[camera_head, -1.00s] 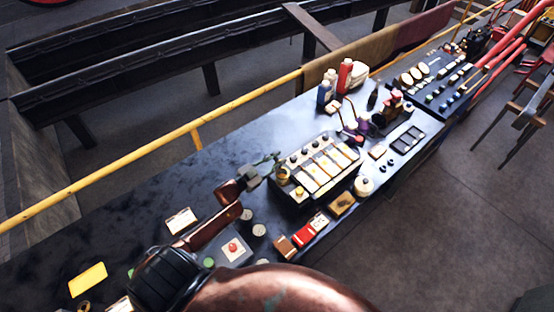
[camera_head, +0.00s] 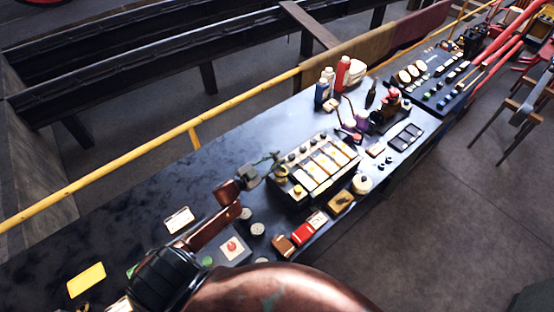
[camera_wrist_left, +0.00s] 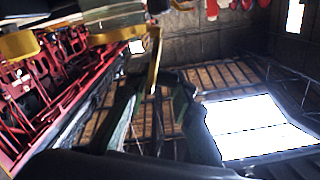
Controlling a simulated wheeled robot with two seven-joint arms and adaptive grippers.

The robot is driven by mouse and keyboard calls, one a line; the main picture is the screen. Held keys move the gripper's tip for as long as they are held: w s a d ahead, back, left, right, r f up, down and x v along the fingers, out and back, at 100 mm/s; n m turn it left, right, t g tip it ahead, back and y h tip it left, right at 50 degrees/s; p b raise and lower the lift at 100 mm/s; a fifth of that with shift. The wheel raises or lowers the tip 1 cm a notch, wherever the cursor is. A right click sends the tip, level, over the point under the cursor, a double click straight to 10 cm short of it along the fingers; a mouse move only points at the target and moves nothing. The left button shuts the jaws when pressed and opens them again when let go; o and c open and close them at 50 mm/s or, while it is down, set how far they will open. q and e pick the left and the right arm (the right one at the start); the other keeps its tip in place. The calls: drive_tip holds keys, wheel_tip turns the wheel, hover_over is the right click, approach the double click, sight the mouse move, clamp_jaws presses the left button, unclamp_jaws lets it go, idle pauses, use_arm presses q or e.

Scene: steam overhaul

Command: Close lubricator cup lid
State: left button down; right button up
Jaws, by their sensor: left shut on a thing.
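The lubricator (camera_head: 326,172) is a dark box on the bench with pale panels and a row of black knobs. A small brass cup (camera_head: 281,173) stands at its left end. My left gripper (camera_head: 270,160) is at this cup, with its fingers at the cup's upper left. In the left wrist view the two dark green fingers (camera_wrist_left: 158,95) point up, and a thin brass piece (camera_wrist_left: 155,62), apparently the lid seen edge-on, stands between their tips. The brass and glass cup body (camera_wrist_left: 112,18) is above. The lid's exact angle cannot be told. My right gripper is not in view.
Small boxes (camera_head: 302,233) and a round white pot (camera_head: 362,184) lie along the bench's front edge. Bottles (camera_head: 342,74) stand behind the lubricator. A yellow rail (camera_head: 150,150) runs along the back.

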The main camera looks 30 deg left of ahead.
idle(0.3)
use_arm(q)
drive_tip(key=c, duration=1.8)
unclamp_jaws()
drive_tip(key=v, duration=1.2)
drive_tip(key=shift+c, duration=0.4)
